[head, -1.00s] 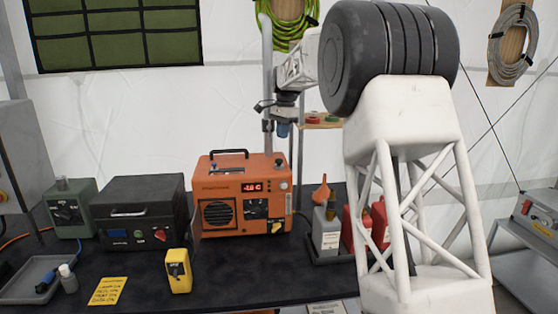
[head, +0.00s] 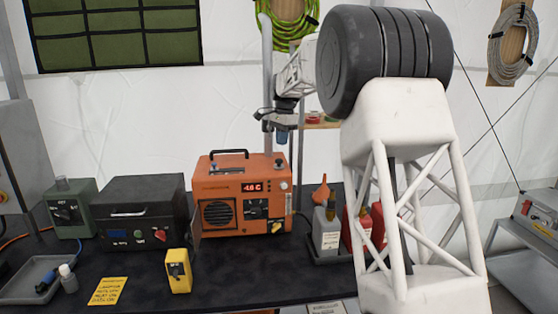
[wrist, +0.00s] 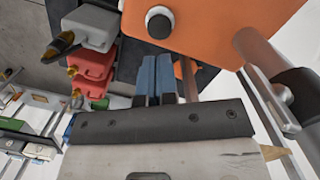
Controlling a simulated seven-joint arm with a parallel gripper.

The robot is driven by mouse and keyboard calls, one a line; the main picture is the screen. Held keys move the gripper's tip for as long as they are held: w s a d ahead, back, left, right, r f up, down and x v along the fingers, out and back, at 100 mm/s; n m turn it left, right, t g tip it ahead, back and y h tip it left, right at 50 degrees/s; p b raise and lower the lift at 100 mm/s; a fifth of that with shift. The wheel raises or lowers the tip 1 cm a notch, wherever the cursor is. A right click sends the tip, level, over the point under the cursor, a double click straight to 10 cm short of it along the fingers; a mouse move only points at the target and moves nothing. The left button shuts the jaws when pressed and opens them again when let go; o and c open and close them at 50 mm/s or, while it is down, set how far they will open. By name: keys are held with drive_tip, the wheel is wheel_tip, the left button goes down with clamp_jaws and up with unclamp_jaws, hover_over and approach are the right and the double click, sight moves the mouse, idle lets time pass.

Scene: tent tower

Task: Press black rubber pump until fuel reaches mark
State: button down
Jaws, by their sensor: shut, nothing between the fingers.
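The orange heater unit (head: 208,188) stands on the black table in the head view, with a lit red display on its front. In the wrist view a black round knob (wrist: 160,25), which looks like the rubber pump, sits in a pale collar on the orange casing (wrist: 208,20). My gripper (head: 282,135) is above the heater's right rear in the head view. Its blue fingers (wrist: 156,62) are shut and empty in the wrist view, pointing toward the casing near the knob. They look apart from the knob. I cannot make out a fuel level or mark.
A grey can (head: 326,235) with an orange funnel (head: 321,193) and red cans (head: 377,226) stand right of the heater. A black box (head: 142,190) stands left of it. A yellow meter (head: 179,270) is in front. A vertical pole rises behind the heater, close to my gripper.

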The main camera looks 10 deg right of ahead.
drive_tip(key=shift+s+a+f, duration=0.1)
drive_tip(key=shift+f, duration=1.05)
drive_tip(key=shift+s+a+f, duration=0.1)
drive_tip(key=shift+f, duration=1.05)
drive_tip(key=shift+f, duration=0.95)
drive_tip(key=shift+w+d+r, duration=0.3)
drive_tip(key=shift+w+d, duration=0.15)
drive_tip(key=shift+d, duration=0.2)
drive_tip(key=shift+w+d+r, duration=0.25)
drive_tip(key=shift+w+d, duration=0.15)
drive_tip(key=shift+d, duration=0.25)
drive_tip(key=shift+r, duration=0.1)
wheel_tip(320, 180, up, 8)
drive_tip(key=shift+w+d+f, duration=0.2)
drive_tip(key=shift+d, duration=0.15)
